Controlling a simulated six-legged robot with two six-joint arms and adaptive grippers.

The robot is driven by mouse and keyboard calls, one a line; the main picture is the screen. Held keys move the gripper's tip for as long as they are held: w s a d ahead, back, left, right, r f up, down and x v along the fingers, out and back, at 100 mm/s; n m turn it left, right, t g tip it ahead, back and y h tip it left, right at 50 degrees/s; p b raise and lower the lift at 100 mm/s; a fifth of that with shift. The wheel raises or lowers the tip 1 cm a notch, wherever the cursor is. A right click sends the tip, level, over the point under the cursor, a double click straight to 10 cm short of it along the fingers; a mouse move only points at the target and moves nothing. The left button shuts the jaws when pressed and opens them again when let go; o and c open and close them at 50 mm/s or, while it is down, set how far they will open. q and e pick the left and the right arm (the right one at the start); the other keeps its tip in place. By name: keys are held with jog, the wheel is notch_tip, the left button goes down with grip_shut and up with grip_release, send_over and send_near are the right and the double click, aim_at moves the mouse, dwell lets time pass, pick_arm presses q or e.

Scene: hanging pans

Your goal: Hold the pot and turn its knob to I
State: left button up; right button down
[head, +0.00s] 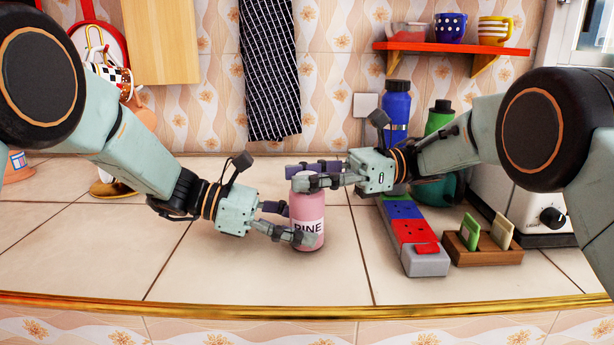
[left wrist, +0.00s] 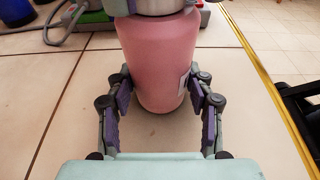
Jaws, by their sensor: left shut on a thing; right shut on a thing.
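The pot is a pink jar (head: 308,208) with a white label reading "PINE", upright on the tiled counter. It also fills the upper middle of the left wrist view (left wrist: 158,58). My left gripper (head: 298,222) is shut around its lower body, one finger on each side. My right gripper (head: 298,177) is shut on the pot's top from the right. Its fingers cover the top, so the knob and any I mark on it are hidden. A pale grey band (left wrist: 150,6) shows at the pot's top in the left wrist view.
A power strip (head: 429,264) with blue and red sections lies right of the pot, beside a wooden card holder (head: 483,251). A white appliance with a black knob (head: 551,217) stands at right. Blue (head: 396,107) and green (head: 440,121) bottles stand behind my right arm. The counter's front is clear.

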jog(key=shift+n+g+h, duration=0.3)
jog(key=shift+n+g, duration=0.3)
jog(key=shift+g, duration=0.3)
jog(key=shift+n+g+h, duration=0.4)
jog(key=shift+n+g, duration=0.2)
jog(key=shift+g, duration=0.3)
jog(key=c, duration=0.9)
grip_release()
jog(key=shift+c, duration=0.2)
jog(key=shift+r, duration=0.1)
notch_tip(320, 180, up, 10)
jog(key=shift+f, duration=0.1)
